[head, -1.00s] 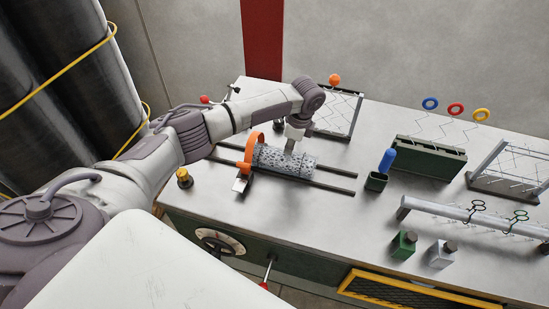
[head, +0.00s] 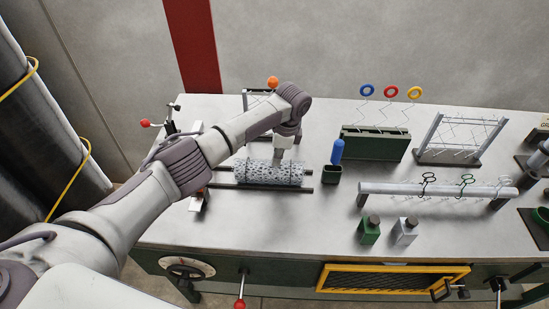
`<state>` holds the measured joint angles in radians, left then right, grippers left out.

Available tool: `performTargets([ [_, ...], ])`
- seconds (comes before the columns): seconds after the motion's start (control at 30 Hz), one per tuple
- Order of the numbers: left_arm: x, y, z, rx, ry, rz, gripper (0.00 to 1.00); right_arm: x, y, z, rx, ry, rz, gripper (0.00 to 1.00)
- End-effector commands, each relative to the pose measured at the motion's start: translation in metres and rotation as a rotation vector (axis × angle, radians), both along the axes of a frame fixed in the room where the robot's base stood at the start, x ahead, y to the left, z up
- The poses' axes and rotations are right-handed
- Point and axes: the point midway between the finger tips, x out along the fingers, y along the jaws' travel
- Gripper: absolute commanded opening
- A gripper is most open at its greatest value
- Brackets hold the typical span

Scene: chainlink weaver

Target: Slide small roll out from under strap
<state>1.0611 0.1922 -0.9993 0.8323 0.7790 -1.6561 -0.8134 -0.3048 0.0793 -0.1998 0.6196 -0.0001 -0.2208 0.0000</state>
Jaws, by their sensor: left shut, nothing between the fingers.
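The small roll (head: 270,174), a grey mesh cylinder, lies across two dark rails (head: 308,189) on the bench. My left gripper (head: 279,156) points down at the roll's top, right of its middle. It is shut with nothing in it, and I cannot tell whether its tips touch the mesh. My left arm crosses in front of the area at the roll's left end. The orange strap does not show now; that area is behind my arm. My right gripper is not in view.
The bench front centre is clear.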

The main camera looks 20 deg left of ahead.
Motion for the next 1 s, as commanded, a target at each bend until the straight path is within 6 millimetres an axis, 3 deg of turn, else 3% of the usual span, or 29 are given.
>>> performTargets([
  [0.43,-0.008,-0.001,0.015,-0.003,0.011,-0.001,0.00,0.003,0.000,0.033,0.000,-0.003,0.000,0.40],
  [0.5,-0.004,-0.014,0.006,-0.006,0.007,-0.005,0.00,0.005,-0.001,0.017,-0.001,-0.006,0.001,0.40],
  [0.8,0.014,-0.078,0.004,-0.003,0.004,-0.004,0.00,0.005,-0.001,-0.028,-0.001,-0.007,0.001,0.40],
  [1.0,0.022,-0.105,0.008,-0.002,0.005,0.001,0.00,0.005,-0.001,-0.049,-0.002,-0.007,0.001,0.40],
])
